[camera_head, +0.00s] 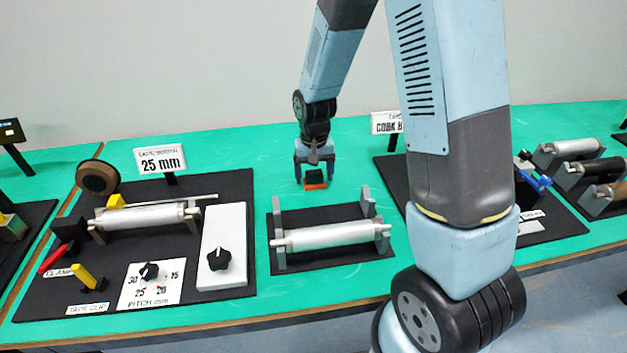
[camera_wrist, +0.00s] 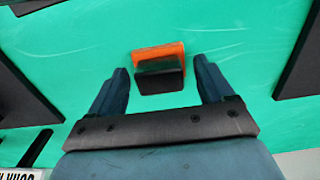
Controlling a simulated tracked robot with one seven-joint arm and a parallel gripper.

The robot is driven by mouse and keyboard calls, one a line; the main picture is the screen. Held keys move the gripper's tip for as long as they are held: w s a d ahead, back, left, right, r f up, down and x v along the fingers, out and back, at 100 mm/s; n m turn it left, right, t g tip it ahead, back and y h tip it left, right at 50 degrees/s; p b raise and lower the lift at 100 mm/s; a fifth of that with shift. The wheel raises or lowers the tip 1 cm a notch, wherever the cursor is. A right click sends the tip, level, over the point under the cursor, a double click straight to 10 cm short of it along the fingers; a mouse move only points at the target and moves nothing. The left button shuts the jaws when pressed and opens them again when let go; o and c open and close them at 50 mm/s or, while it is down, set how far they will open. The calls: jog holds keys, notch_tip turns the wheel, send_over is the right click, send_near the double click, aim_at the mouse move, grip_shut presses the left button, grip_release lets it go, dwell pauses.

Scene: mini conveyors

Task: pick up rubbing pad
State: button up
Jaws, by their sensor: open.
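The rubbing pad (camera_head: 315,183) looks like a small orange block with a black part, lying on the green table behind the middle roller stand. In the wrist view the rubbing pad (camera_wrist: 158,66) shows an orange strip along its far side and a black face nearer me. My gripper (camera_head: 315,170) is above and just behind the pad, pointing down. In the wrist view my gripper (camera_wrist: 166,78) has its two blue fingers spread, one to each side of the pad. A gap shows between each finger and the pad, so it is not gripped.
A roller stand (camera_head: 330,236) on a black mat sits just in front of the pad. A black board (camera_head: 120,280) with knobs and a roller is on the left, near a "25 mm" sign (camera_head: 160,159). More rollers (camera_head: 585,167) stand at right. Green table around the pad is clear.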

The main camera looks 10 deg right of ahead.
aim_at(314, 172)
jog(key=c, duration=1.1)
jog(key=shift+o, duration=0.2)
jog(key=shift+r, duration=0.55)
notch_tip(314, 172, up, 2)
jog(key=shift+r, duration=0.2)
jog(key=s+a+r, duration=0.1)
jog(key=s+r, duration=0.8)
jog(key=s, duration=0.5)
jog(key=shift+r, duration=0.3)
jog(key=shift+a, duration=0.1)
